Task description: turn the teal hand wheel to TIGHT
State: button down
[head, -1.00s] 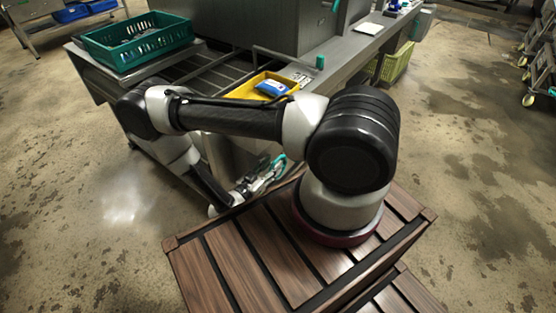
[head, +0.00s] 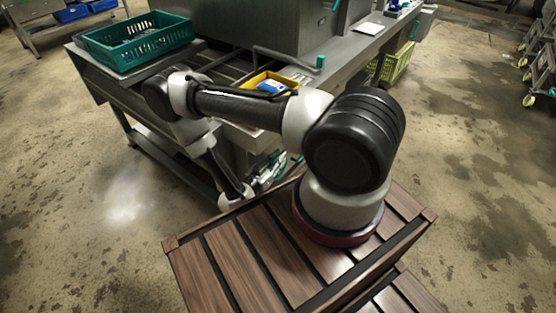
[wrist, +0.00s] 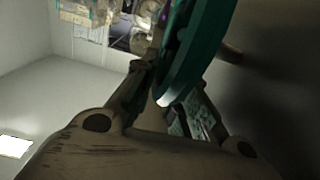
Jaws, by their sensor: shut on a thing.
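The teal hand wheel (wrist: 198,58) shows large and close in the wrist view, its curved rim running from the top down to the fingertips. My gripper (wrist: 163,98) is shut on the rim there. In the head view my gripper (head: 268,174) is low in front of the steel bench, just beyond the wooden deck. My arm and the small scale hide most of the wheel in that view. No TIGHT mark can be read in either view.
A green crate (head: 137,42) stands on the left of the steel bench. A yellow tray (head: 262,82) with a blue and white item (head: 272,88) sits beyond my arm. The wooden deck (head: 262,245) lies close below. Open floor is at left.

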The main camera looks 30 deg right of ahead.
jog(key=shift+d, duration=0.1)
jog(key=shift+w+d+r+g+y, duration=0.15)
jog(key=shift+d+g+y, duration=0.25)
jog(key=shift+y, duration=0.6)
jog(key=shift+w+d+f+g+y, duration=0.1)
jog(key=shift+d+f+g+y, duration=0.2)
jog(key=shift+y, duration=0.6)
jog(key=shift+w+d+y, duration=0.1)
jog(key=shift+y, duration=0.3)
jog(key=c, duration=1.5)
grip_release()
jog(key=shift+o, duration=0.2)
jog(key=v, duration=1.2)
